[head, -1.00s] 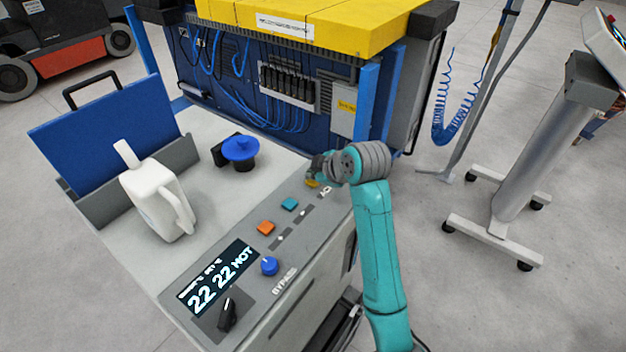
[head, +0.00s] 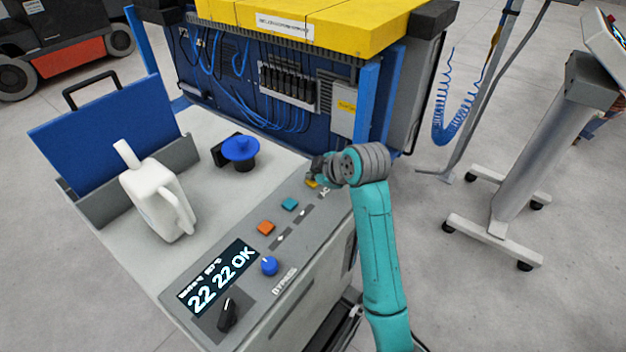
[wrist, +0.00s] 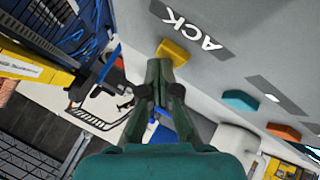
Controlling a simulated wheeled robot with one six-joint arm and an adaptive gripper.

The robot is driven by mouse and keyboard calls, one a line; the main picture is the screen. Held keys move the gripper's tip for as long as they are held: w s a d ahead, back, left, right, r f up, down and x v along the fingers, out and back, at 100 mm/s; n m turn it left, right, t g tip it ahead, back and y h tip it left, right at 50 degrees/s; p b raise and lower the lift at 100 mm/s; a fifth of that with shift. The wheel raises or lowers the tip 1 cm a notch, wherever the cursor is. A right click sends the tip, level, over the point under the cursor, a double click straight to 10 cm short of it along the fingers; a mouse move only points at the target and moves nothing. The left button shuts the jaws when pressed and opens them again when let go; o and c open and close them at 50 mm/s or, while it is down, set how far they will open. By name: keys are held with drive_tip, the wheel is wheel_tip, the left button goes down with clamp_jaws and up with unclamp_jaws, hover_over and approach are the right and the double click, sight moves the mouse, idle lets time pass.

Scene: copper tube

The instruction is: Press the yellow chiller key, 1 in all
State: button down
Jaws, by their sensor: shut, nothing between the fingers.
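The yellow key (head: 311,184) is on the sloped grey panel of the chiller (head: 222,230), at the far end of its row of keys. It also shows in the wrist view (wrist: 173,51), beside a label reading "ACK". My gripper (head: 316,172) is shut and empty, right at the yellow key. In the wrist view my fingertips (wrist: 159,66) overlap the key's near edge, and I cannot tell whether they touch it. The display (head: 219,277) reads "22 22 OK".
A white jug (head: 155,205) and a blue-capped filler (head: 240,150) stand on the top. A blue cabinet (head: 225,75) stands behind.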

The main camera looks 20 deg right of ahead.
drive_tip(key=shift+r, duration=0.7)
drive_tip(key=shift+r, duration=2.5)
